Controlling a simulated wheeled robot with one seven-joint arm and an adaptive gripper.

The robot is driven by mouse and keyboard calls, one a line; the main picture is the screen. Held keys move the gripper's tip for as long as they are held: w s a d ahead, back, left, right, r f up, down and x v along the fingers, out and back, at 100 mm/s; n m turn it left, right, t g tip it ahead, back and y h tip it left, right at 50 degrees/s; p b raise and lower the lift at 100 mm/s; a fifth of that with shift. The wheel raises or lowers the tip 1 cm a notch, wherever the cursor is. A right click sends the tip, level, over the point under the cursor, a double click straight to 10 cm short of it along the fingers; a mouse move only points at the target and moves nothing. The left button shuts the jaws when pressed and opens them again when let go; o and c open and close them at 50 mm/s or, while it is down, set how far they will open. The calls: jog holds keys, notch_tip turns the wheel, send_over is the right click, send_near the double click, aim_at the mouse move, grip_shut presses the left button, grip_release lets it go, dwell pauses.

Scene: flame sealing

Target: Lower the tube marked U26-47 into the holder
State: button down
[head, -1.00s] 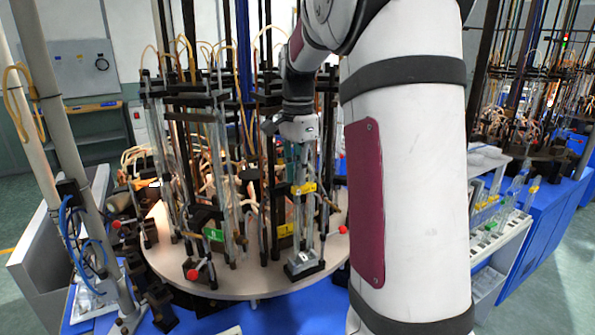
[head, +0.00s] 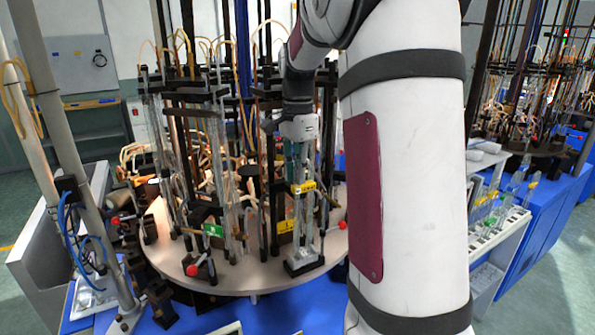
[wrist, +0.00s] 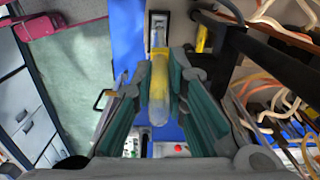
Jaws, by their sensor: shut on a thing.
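My gripper (head: 298,165) hangs above the front of the round table in the head view. In the wrist view its two teal finger pads (wrist: 153,110) are shut on a clear tube (wrist: 159,100) with a yellow band. In the head view the yellow label (head: 303,187) shows just below the fingers, and the tube looks upright. The marking on it is too small to read. I cannot tell whether the tube's lower end is inside the holder.
The round table (head: 240,280) carries several similar stands with rods, clamps and hoses, close on the left and behind. Red knobs (head: 343,225) stick out near the holder. A white rack with tubes (head: 500,220) stands at the right.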

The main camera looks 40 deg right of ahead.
jog(key=shift+f, duration=1.05)
jog(key=c, duration=1.5)
grip_release()
jog(key=shift+r, duration=0.1)
jog(key=shift+r+p, duration=0.4)
jog(key=shift+r, duration=1.7)
notch_tip(320, 180, up, 12)
jog(key=shift+s, duration=0.1)
